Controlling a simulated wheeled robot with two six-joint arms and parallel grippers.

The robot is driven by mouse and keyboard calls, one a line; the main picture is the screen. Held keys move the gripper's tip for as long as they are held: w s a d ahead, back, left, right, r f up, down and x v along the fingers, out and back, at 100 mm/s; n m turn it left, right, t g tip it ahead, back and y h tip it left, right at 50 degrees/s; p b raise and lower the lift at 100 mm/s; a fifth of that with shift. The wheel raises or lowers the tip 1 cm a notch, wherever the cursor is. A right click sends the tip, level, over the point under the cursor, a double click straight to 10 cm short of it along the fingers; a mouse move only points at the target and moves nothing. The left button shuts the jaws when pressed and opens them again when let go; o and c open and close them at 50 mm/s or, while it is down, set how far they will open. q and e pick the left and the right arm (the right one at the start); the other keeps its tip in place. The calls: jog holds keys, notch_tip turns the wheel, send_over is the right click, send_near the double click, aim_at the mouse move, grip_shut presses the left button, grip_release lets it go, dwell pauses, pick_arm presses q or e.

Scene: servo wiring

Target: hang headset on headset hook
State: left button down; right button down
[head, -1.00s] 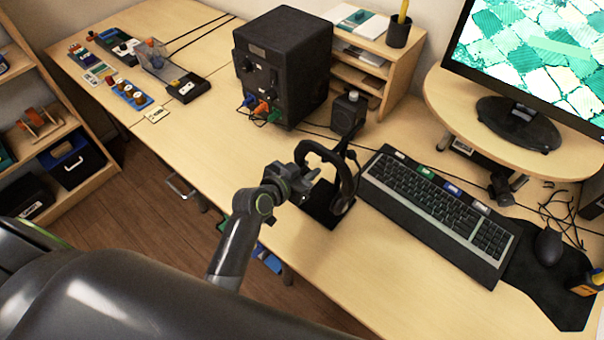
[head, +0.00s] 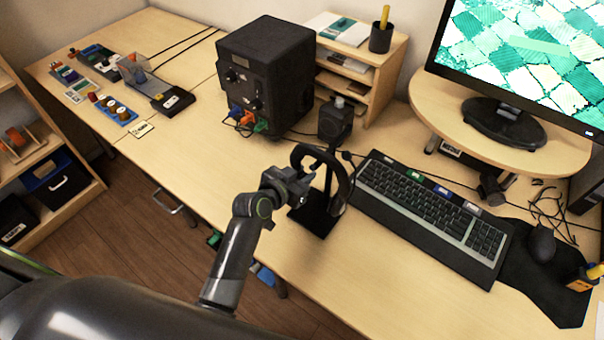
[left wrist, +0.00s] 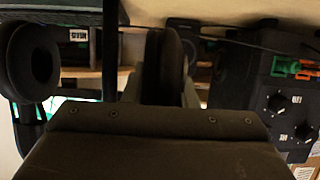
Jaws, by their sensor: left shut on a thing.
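The black headset (head: 346,187) is at the middle of the desk in the head view, its headband arching beside the upright of the black headset stand (head: 314,221). My left gripper (head: 301,184) is shut on the headset's left side. In the left wrist view, one ear cup (left wrist: 166,65) is between the fingers of my left gripper (left wrist: 163,88), and the other ear cup (left wrist: 36,60) is at the left. The stand's post (left wrist: 110,50) passes between them. I cannot tell whether the headband rests on the hook. My right gripper is not in view.
A keyboard (head: 430,215) lies just right of the stand. A small black speaker (head: 336,121) and a black box with knobs (head: 265,75) stand behind. A monitor (head: 520,60) is at the back right. Bare desk lies in front of the keyboard.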

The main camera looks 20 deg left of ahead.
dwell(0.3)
pick_arm(q)
jog(key=c, duration=1.1)
grip_release()
jog(key=shift+s, duration=0.15)
jog(key=b+v, duration=0.1)
jog(key=v, duration=1.6)
jog(key=shift+a+r, duration=0.1)
jog(key=shift+r, duration=0.05)
